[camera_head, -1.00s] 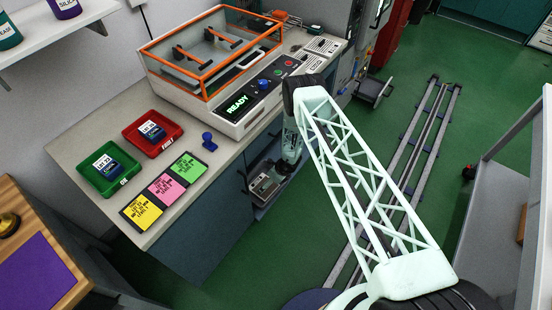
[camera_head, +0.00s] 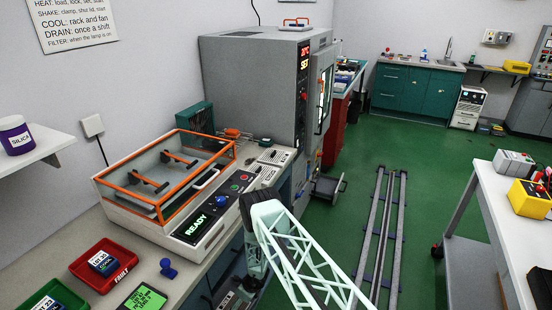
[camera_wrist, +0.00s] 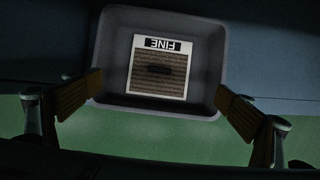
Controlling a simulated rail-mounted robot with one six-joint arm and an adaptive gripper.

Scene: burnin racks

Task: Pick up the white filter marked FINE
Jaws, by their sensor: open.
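The white filter marked FINE (camera_wrist: 160,66) shows in the wrist view. It is a square with a white border, a brown ribbed face and a dark slot in its middle, and its label appears upside down. It lies inside a grey bin (camera_wrist: 101,60). My gripper (camera_wrist: 160,112) is open, with its two brown fingers apart on either side of the bin's near part. Nothing is between the fingertips but the bin's near edge in view. In the head view my arm reaches down beside the bench front, and the filter cannot be made out there.
The shaker with an orange-framed lid (camera_head: 170,172) and READY display stands on the bench, beside a tall grey chamber (camera_head: 255,85). Red (camera_head: 78,268) and green (camera_head: 40,300) trays hold lots. A white table (camera_head: 510,220) stands right; the green floor with rails (camera_head: 385,225) lies between.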

